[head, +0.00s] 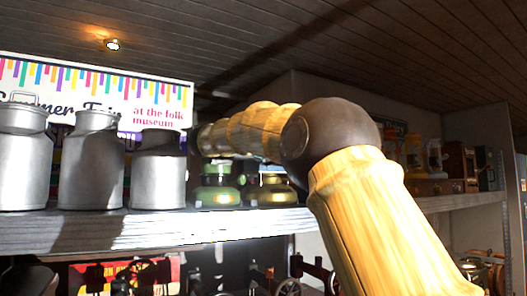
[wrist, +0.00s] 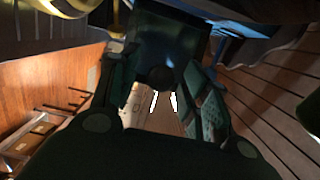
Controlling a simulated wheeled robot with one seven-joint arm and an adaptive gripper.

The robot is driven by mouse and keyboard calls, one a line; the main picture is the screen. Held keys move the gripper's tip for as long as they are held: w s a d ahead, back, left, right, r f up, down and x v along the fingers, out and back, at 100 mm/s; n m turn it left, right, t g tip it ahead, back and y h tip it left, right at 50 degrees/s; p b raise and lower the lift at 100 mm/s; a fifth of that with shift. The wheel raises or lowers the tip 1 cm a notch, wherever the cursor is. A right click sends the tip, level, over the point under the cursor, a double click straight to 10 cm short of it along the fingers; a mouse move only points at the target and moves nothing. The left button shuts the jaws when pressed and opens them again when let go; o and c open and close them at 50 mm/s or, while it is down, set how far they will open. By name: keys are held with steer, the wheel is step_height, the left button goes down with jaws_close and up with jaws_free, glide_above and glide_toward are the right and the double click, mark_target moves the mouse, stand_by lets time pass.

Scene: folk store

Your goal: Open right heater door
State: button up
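In the head view a green metal vessel (head: 217,191) and a brass-gold one (head: 272,191) stand side by side on a shelf, partly covered by my arm. I cannot tell whether either is a heater, and no heater door can be made out. My gripper (wrist: 160,80) shows in the wrist view with its dark fingers spread apart. A dark box-like shape (wrist: 165,45) shows beyond and between the fingers. I cannot tell what it is or whether the fingers touch it. In the head view my gripper is hidden behind my arm.
The shelf (head: 150,229) also bears several metal milk cans (head: 91,165) at the left, before a colourful banner (head: 160,95). Dark machines with wheels (head: 290,285) stand below it. Another shelf (head: 455,201) with small goods is at the right.

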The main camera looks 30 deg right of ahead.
steer(key=v, duration=1.2)
steer(key=shift+a, duration=0.1)
stand_by(0.4)
